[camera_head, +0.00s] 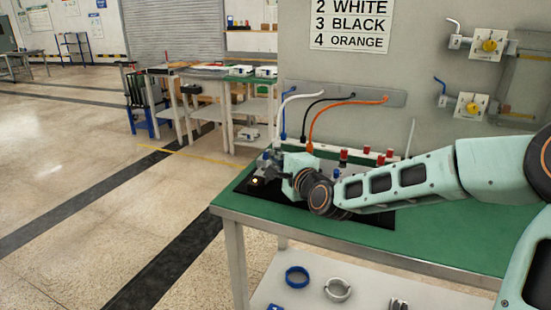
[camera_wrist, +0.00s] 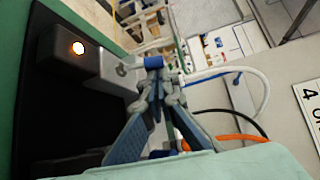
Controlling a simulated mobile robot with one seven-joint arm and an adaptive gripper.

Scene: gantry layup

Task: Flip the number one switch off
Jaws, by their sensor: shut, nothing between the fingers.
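My gripper (camera_head: 266,166) is at the left end of the black panel on the green bench. In the wrist view my gripper (camera_wrist: 157,82) is shut, its fingertips together and empty. Just beyond the tips is a grey metal fitting with a blue collar (camera_wrist: 153,62); I cannot tell whether they touch. Several red-topped parts (camera_head: 343,155) stand along the panel's back. No switch number is readable, and my arm hides much of the panel.
Blue, white, black and orange cables (camera_head: 318,122) rise behind the panel to a wall plate. A wall sign (camera_head: 350,24) reads 2 WHITE, 3 BLACK, 4 ORANGE; its top is cut off. Two yellow-knobbed valves (camera_head: 489,46) are on the wall. The green bench top (camera_head: 420,228) is clear at front right.

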